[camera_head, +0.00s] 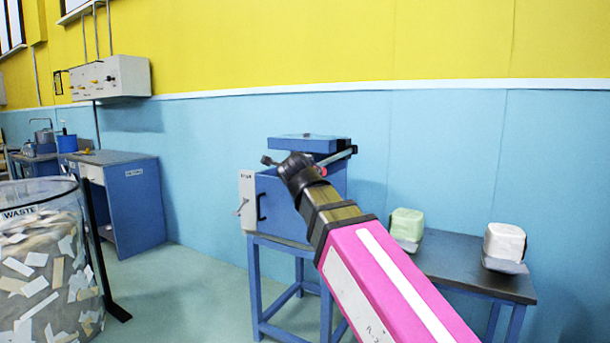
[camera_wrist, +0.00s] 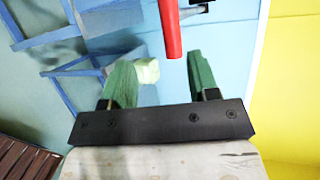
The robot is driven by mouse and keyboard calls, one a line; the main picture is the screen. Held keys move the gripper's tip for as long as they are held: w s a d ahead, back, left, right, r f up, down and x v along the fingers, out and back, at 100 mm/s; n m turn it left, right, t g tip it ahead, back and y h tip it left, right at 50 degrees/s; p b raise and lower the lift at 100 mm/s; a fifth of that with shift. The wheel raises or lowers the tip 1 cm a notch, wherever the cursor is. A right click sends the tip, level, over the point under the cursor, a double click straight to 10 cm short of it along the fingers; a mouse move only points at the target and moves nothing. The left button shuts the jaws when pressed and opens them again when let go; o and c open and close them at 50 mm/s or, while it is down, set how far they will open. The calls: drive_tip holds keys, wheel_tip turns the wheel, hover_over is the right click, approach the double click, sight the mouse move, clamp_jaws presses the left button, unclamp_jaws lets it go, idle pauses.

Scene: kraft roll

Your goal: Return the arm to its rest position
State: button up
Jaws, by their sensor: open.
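My arm reaches up and away in the head view, its pink and gold links ending in a black wrist (camera_head: 300,172). The fingers are hidden in that view. In the wrist view my gripper (camera_wrist: 158,65) is open, its two green fingers spread wide with nothing held between them. A red bar (camera_wrist: 170,28) lies ahead of the fingertips, apart from them in the picture. A blue press-like machine (camera_head: 275,200) on a blue stand is behind the wrist, partly covered by my arm.
A dark table (camera_head: 465,270) at right bears a pale green block (camera_head: 407,223) and a white block (camera_head: 504,242). A clear waste bin (camera_head: 40,265) with paper scraps stands at left. A blue cabinet (camera_head: 132,205) is against the wall. Open floor lies between bin and stand.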

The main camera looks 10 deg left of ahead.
drive_tip(key=w+d+f+n+g+h, duration=0.1)
drive_tip(key=w+d+f+n+g, duration=0.15)
drive_tip(key=d+f, duration=0.55)
drive_tip(key=w+d+f+n+g+h, duration=0.1)
drive_tip(key=d+f+n+g, duration=0.2)
drive_tip(key=f, duration=0.8)
drive_tip(key=w+d+f+n+g+h, duration=0.1)
drive_tip(key=d+f+n+g, duration=0.15)
drive_tip(key=d+f, duration=0.55)
drive_tip(key=s+d+f+n+g, duration=0.2)
drive_tip(key=s+d+f+n, duration=0.1)
drive_tip(key=f, duration=0.6)
drive_tip(key=s+d+f+n+g+y, duration=0.1)
drive_tip(key=s+d+f+n+g, duration=0.1)
drive_tip(key=s+d+f+n, duration=0.2)
drive_tip(key=s+d+f+n+g+y, duration=0.1)
drive_tip(key=s+d+f+n+g, duration=0.2)
drive_tip(key=d+f, duration=0.6)
wheel_tip(320, 180, down, 6)
drive_tip(key=s, duration=0.2)
drive_tip(key=shift+s+n, duration=0.3)
drive_tip(key=shift+s, duration=0.1)
